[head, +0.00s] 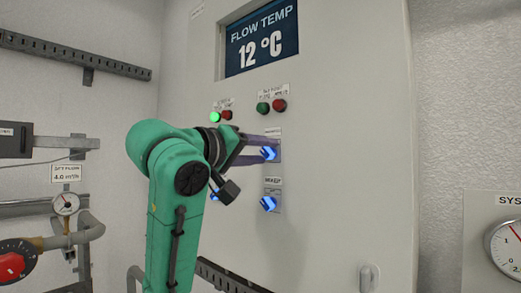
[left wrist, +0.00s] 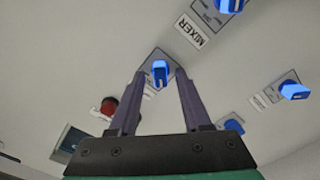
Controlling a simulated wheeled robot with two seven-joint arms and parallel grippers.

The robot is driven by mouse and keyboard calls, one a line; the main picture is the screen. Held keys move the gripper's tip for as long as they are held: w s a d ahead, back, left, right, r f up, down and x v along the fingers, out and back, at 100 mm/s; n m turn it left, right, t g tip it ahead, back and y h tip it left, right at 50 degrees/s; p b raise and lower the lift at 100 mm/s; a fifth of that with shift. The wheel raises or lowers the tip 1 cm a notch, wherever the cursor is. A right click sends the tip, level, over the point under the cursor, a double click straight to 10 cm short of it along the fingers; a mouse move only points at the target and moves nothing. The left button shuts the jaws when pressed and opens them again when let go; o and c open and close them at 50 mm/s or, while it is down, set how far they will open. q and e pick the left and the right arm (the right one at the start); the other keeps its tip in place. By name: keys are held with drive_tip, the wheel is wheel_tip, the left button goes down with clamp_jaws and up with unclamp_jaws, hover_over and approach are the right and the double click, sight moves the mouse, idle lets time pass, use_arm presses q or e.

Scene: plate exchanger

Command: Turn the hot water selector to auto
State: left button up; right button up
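Blue selector knobs sit on a pale cabinet door. The upper right knob (head: 268,153) has a small label above it, too small to read, so I cannot tell if it is the hot water selector. My left gripper (head: 261,148) is at this knob. In the left wrist view, the open fingers of the left gripper (left wrist: 159,76) stand on either side of the knob (left wrist: 160,70), with gaps between. The knob's setting is unclear. A lower right knob (head: 268,203) is below, and another knob (head: 214,195) is partly hidden by my arm. My right gripper is not in view.
The cabinet door (head: 340,130) carries a display (head: 262,42) reading 12 °C, plus green and red buttons or lamps (head: 271,106) above the knobs.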

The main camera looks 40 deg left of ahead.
use_arm(q)
clamp_jaws()
drive_tip(key=shift+m, duration=0.3)
drive_tip(key=m, duration=0.3)
drive_tip(key=shift+r+m, duration=0.1)
drive_tip(key=shift+m, duration=0.2)
drive_tip(key=m+p, duration=0.1)
drive_tip(key=m, duration=0.3)
drive_tip(key=shift+d+m, duration=0.1)
drive_tip(key=shift+m, duration=0.2)
drive_tip(key=m, duration=0.4)
drive_tip(key=shift+p, duration=0.4)
drive_tip(key=shift+d+m+p, duration=0.1)
drive_tip(key=shift+m+p, duration=0.3)
drive_tip(key=shift+m, duration=2.1)
